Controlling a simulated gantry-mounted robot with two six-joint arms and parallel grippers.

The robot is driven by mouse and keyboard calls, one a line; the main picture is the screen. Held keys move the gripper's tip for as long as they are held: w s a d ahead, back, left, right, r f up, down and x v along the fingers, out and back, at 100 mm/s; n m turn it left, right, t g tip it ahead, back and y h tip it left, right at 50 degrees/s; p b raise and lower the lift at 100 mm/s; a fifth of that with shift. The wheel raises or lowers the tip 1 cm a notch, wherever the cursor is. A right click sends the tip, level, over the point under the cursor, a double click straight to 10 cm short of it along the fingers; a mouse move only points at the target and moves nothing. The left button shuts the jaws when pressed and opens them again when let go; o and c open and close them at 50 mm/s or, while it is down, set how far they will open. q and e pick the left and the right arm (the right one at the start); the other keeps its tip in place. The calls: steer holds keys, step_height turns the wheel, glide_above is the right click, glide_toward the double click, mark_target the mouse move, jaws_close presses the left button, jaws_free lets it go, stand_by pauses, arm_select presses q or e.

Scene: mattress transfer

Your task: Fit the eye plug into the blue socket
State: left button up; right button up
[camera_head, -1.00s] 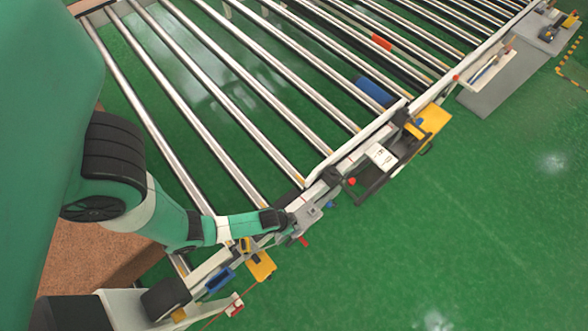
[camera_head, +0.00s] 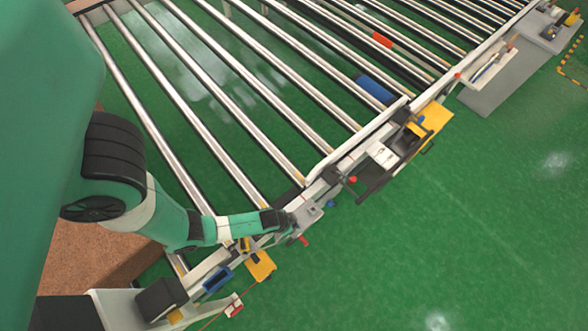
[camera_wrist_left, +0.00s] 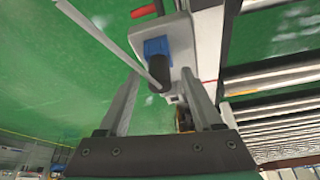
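In the left wrist view a blue block (camera_wrist_left: 157,47), which looks like the blue socket, sits on a pale grey plate (camera_wrist_left: 172,28). A black cylindrical piece (camera_wrist_left: 158,70) stands in front of it, and a thin metal rod crosses close by. I cannot tell whether the black piece is the eye plug or how it joins the block. My left gripper (camera_wrist_left: 160,76) has its fingers wide apart, one on each side of the black piece, with visible gaps. In the head view my left gripper (camera_head: 291,221) is at the conveyor's edge, its fingers unclear. My right gripper is out of view.
Metal conveyor rollers (camera_head: 225,100) fill the area beyond the rail. A dark tray (camera_head: 378,170) and a yellow piece (camera_head: 435,117) lie along the rail to the right. A blue tray (camera_head: 217,280) and yellow bracket (camera_head: 261,266) are nearer. Green floor (camera_head: 480,230) is clear at right.

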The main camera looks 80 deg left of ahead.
arm_select(q)
steer(key=p+v, duration=0.4)
steer(key=v, duration=0.7)
steer(key=shift+r, duration=0.25)
steer(key=shift+s, duration=0.15)
